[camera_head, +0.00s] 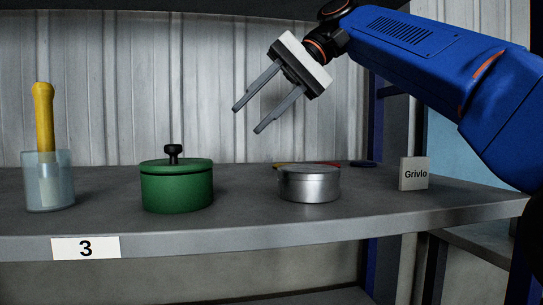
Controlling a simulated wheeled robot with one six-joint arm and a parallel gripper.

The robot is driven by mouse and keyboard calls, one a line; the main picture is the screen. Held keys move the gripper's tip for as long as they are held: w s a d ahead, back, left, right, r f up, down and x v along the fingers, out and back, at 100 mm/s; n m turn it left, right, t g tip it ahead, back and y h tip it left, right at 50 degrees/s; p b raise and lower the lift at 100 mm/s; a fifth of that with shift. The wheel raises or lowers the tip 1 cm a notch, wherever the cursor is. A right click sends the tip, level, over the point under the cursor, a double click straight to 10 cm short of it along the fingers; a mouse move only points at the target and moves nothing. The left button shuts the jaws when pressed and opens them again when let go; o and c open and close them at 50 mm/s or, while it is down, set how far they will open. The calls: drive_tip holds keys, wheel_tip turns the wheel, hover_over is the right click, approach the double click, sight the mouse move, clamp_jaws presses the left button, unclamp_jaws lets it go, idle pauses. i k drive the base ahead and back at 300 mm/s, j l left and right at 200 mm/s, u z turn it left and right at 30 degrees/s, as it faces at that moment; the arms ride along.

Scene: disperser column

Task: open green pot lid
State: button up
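The green pot (177,192) stands upright on the grey shelf, left of the middle in the head view. Its green lid (176,165) sits on top of it, with a dark knob (173,152) standing up from the centre. My gripper (247,120) is in the air above the shelf, up and to the right of the pot. Its two grey fingers point down and left, spread apart with nothing between them. The gripper touches nothing.
A clear beaker (48,183) with a yellow-handled tool (44,112) stands at the left. A round metal tin (309,184) is right of the pot, with small coloured items partly hidden behind it. The shelf's front edge carries a "3" label (86,248).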

sight(174, 165)
drive_tip(key=k, duration=1)
